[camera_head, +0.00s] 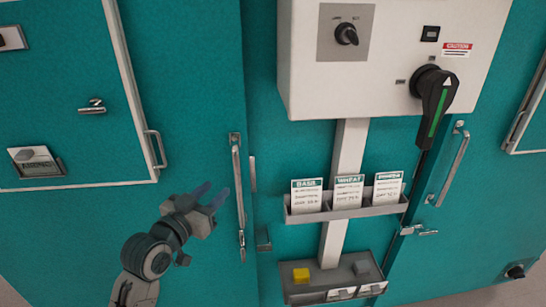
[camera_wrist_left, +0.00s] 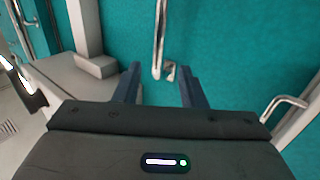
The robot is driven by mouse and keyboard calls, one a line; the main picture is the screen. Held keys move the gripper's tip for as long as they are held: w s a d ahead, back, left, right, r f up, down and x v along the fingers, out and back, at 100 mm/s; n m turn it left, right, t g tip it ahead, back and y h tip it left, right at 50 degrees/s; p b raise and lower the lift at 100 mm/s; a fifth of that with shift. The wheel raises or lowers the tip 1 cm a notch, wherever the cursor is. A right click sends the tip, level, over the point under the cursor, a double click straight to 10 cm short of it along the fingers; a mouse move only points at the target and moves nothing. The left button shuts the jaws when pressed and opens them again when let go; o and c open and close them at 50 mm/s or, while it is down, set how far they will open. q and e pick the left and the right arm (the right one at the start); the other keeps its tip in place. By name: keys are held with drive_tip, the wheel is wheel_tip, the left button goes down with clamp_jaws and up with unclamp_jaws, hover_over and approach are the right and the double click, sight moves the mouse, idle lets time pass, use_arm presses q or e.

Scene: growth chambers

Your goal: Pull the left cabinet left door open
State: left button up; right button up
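The left cabinet's teal door (camera_head: 205,100) fills the left of the head view and looks closed. A vertical metal bar handle (camera_head: 237,190) is mounted near its right edge. My left gripper (camera_head: 210,198) is just left of this handle, with its blue fingers pointing towards it. In the left wrist view the fingers (camera_wrist_left: 160,86) are spread apart and empty. The lower part of a bar handle (camera_wrist_left: 159,40) shows beyond them, between their tips in the picture; I see no contact. My right gripper is in neither view.
A white-framed panel (camera_head: 125,60) with its own handle (camera_head: 156,149) is on the left. A white control box (camera_head: 400,60), a card rack (camera_head: 345,212) and a lower tray (camera_head: 325,290) stand right of the handle. Another bar handle (camera_head: 455,168) is further right.

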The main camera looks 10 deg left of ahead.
sight(234, 169)
use_arm(q)
drive_tip(key=p+x, duration=0.1)
drive_tip(key=x, duration=0.2)
drive_tip(key=p+x, duration=0.1)
drive_tip(key=x, duration=0.2)
drive_tip(key=r+p+x, duration=0.1)
drive_tip(key=x, duration=0.2)
drive_tip(key=shift+w+d+p, duration=0.25)
drive_tip(key=shift+w+p, duration=0.05)
drive_tip(key=shift+p, duration=0.05)
drive_tip(key=shift+w+f, duration=0.1)
drive_tip(key=shift+w, duration=0.3)
drive_tip(key=shift+d, duration=0.1)
clamp_jaws()
